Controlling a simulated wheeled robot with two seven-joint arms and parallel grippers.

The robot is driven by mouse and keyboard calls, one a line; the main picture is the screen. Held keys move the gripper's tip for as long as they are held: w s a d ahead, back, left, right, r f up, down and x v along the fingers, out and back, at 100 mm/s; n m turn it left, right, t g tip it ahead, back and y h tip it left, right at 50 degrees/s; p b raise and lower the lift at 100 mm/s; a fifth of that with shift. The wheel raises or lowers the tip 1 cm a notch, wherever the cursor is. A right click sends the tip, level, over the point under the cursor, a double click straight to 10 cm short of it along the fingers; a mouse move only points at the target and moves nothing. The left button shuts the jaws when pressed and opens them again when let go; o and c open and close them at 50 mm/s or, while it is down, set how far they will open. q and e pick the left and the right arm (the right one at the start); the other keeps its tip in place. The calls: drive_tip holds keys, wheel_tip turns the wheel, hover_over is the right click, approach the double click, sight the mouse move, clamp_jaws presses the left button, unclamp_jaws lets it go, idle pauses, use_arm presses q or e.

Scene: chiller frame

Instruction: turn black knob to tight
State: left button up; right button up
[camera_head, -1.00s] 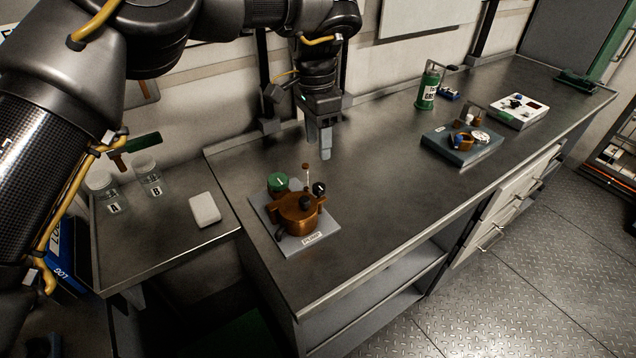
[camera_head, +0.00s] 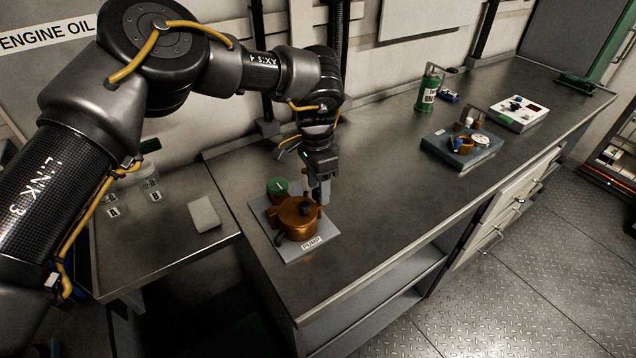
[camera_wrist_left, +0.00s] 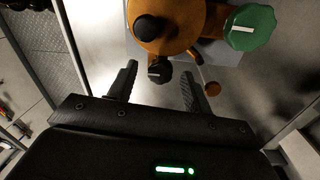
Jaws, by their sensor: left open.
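The copper-coloured pump (camera_head: 298,219) sits on a grey plate labelled "PUMP" (camera_head: 313,242) on the bench. The black knob (camera_wrist_left: 157,73), with a small white mark, shows in the left wrist view on the pump's side. In the head view it is hidden behind my gripper. My left gripper (camera_head: 319,196) points down beside the pump. It is open, and in the left wrist view its fingers (camera_wrist_left: 158,82) lie on either side of the black knob. I cannot tell whether they touch it. My right gripper is not in view.
A green knob (camera_head: 277,186) is on the pump, close to my gripper. A blue-grey plate with parts (camera_head: 455,153) and a green canister (camera_head: 427,92) are farther right. The bench between is clear.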

use_arm(q)
drive_tip(key=shift+f, duration=0.35)
drive_tip(key=c, duration=1)
drive_tip(key=shift+o, duration=0.2)
